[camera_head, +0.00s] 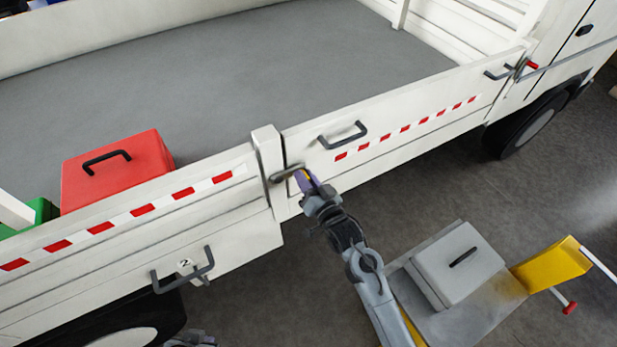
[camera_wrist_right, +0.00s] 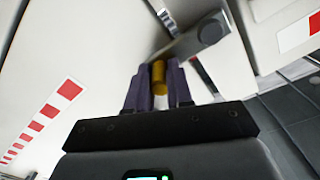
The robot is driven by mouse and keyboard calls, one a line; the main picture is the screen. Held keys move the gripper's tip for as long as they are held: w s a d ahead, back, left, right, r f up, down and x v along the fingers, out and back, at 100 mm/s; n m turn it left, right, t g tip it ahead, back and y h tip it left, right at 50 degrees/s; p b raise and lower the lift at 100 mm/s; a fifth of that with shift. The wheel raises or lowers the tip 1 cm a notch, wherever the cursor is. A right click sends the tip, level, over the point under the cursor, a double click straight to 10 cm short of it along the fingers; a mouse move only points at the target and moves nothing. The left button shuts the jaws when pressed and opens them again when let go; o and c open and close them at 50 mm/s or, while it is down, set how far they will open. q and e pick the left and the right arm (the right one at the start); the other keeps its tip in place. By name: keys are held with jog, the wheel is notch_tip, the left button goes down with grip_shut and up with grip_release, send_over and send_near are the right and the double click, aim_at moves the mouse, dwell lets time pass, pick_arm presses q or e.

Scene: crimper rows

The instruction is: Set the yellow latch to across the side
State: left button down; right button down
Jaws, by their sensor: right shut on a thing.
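The latch is a grey metal lever (camera_head: 286,174) at the post between two side panels of the white truck bed. In the right wrist view its grey arm (camera_wrist_right: 190,42) runs from a round pivot at upper right down to a yellow grip (camera_wrist_right: 159,76). My right gripper (camera_head: 303,179) has purple fingers, and they are closed around the yellow grip. In the head view the lever lies nearly level, slightly tilted, and the fingers hide most of the grip. My left gripper's fingers do not show.
A red box (camera_head: 118,172) with a black handle stands in the bed at left. Black handles (camera_head: 342,135) stick out from the side panels. A grey box (camera_head: 458,264) and a yellow block (camera_head: 553,268) are at lower right. A red-tipped latch (camera_head: 531,65) is at the far right corner.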

jog(key=shift+f, duration=0.1)
jog(key=c, duration=1)
grip_release()
jog(key=shift+b+v, duration=0.5)
jog(key=shift+v, duration=4.9)
